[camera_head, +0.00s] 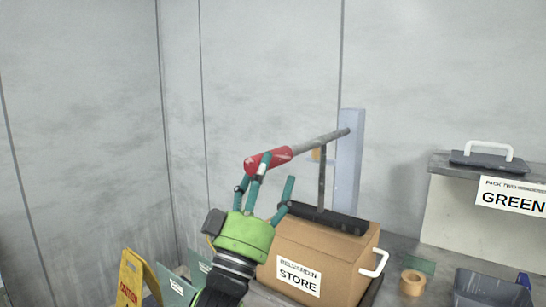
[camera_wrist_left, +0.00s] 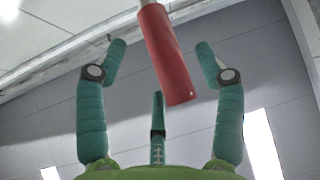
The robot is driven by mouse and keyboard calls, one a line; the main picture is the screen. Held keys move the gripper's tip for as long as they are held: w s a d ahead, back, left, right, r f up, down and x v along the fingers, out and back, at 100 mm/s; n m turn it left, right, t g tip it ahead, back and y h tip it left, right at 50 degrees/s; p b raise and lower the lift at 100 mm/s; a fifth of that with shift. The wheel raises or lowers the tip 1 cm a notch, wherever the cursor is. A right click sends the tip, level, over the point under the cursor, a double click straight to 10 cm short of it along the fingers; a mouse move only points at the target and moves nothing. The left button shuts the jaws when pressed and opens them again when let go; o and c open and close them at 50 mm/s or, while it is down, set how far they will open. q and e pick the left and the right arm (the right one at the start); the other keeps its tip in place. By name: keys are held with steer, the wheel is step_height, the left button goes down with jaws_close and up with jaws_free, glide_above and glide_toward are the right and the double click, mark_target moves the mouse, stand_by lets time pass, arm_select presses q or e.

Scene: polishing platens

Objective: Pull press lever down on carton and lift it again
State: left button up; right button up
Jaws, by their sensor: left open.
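The press lever is a grey bar with a red handle (camera_head: 268,160), joined at its right end to a pale blue post (camera_head: 349,165). The bar slopes down toward the handle. A rod from the bar holds a dark press plate (camera_head: 325,217) at the top of the brown carton (camera_head: 335,255), which is labelled STORE; I cannot tell if they touch firmly. My left gripper (camera_head: 266,178) is open just below the handle, its teal fingers pointing up. In the left wrist view the handle (camera_wrist_left: 167,60) hangs between the spread fingers (camera_wrist_left: 160,55), not gripped. My right gripper is out of view.
The carton has a white side handle (camera_head: 374,263). A tape roll (camera_head: 412,282) and a dark tray (camera_head: 490,287) lie to its right. A bin labelled GREEN (camera_head: 465,225) stands at the far right. A yellow caution sign (camera_head: 133,280) stands at lower left.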

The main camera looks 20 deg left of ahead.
mark_target(274, 161)
arm_select(q)
steer(key=x, duration=0.2)
steer(key=shift+w+d+r+p, duration=0.1)
steer(key=shift+w+r+p, duration=0.15)
steer(key=shift+p, duration=0.1)
steer(key=shift+w+r, duration=0.25)
steer(key=shift+w, duration=0.05)
steer(key=shift+c, duration=0.4)
